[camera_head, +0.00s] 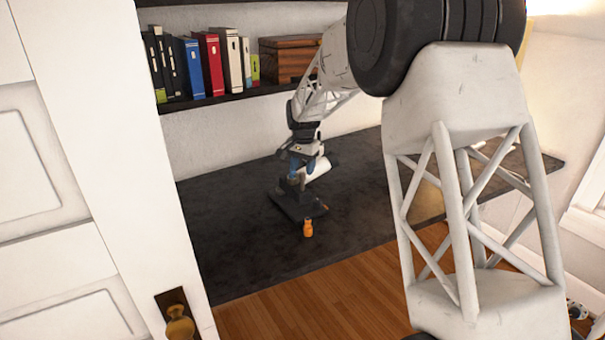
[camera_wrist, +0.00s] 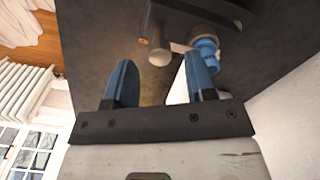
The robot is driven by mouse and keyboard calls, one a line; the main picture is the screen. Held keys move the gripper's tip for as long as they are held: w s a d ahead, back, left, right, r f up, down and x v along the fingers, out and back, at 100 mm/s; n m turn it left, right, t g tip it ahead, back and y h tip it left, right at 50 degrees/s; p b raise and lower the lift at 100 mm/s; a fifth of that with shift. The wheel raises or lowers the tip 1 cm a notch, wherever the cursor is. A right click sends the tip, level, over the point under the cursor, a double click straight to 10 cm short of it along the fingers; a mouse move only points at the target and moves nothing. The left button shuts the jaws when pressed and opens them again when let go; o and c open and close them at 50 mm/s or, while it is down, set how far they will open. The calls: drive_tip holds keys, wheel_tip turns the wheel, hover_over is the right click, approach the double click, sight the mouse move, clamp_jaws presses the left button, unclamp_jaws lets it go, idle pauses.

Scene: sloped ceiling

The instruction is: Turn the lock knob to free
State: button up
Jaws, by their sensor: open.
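A dark device with a flat base (camera_head: 296,203) stands on the dark desk, and its underside or side shows at the top of the wrist view (camera_wrist: 185,18). A blue round part (camera_wrist: 205,50) and a pale, beige round-ended part (camera_wrist: 159,52) stick out of it; I cannot tell which is the lock knob. My gripper (camera_head: 304,162) is just above the device. In the wrist view its two blue fingers (camera_wrist: 161,64) are apart. The right finger is close to or overlaps the blue part; contact is unclear. Nothing is visibly held.
The desk (camera_head: 235,235) is otherwise mostly clear. A bookshelf (camera_head: 230,103) hangs behind; a white door (camera_head: 85,200) stands at left.

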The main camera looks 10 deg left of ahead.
sight(300, 179)
drive_tip(key=shift+f, duration=1.3)
drive_tip(key=shift+c, duration=0.5)
drive_tip(key=c, duration=0.8)
drive_tip(key=shift+c, duration=0.2)
